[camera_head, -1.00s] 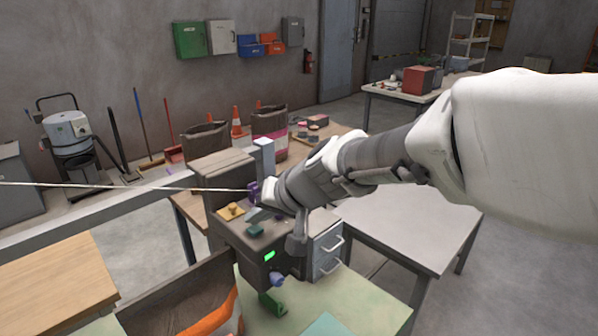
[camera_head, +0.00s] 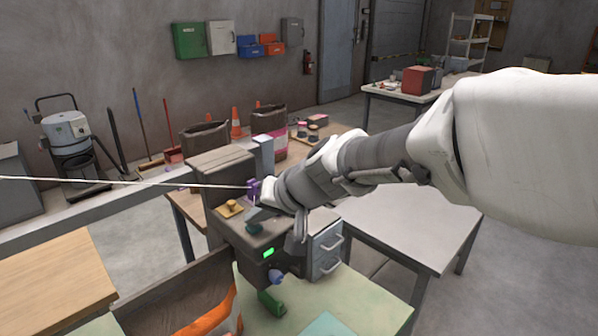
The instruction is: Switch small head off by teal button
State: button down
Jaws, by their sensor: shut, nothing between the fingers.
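The grey machine (camera_head: 238,238) stands in the middle of the head view. A dark teal button (camera_head: 254,228) sits on its top, near the front edge. A lit green indicator (camera_head: 268,252) shows on the front face below it. My gripper (camera_head: 261,212) is at the end of my arm, over the machine top, just above and behind the teal button in the picture. It is shut and empty; my wrist hides much of it. A small gap seems to separate it from the button, but contact is hard to judge.
A yellow knob (camera_head: 231,207) and a purple part (camera_head: 253,188) are close to my gripper. A blue knob (camera_head: 276,277) sticks out of the machine front. A grey drawer unit (camera_head: 327,252) stands at right. A pale cord crosses from the left.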

aim_at(257, 229)
jog(key=shift+r+p, duration=0.65)
jog(key=shift+r, duration=0.25)
notch_tip(257, 229, up, 6)
jog(key=p, duration=0.4)
dwell(0.3)
jog(key=s+d+f+m+h, duration=0.1)
jog(key=s+d+h, duration=0.2)
jog(key=s+d, duration=0.6)
jog(key=s+d+f+m+h, duration=0.1)
jog(key=s+d+h, duration=0.3)
jog(key=s+d, duration=0.5)
jog(key=d, duration=0.8)
jog(key=shift+s+f+h, duration=0.25)
jog(key=shift+f+h, duration=0.05)
jog(key=shift+f, duration=0.05)
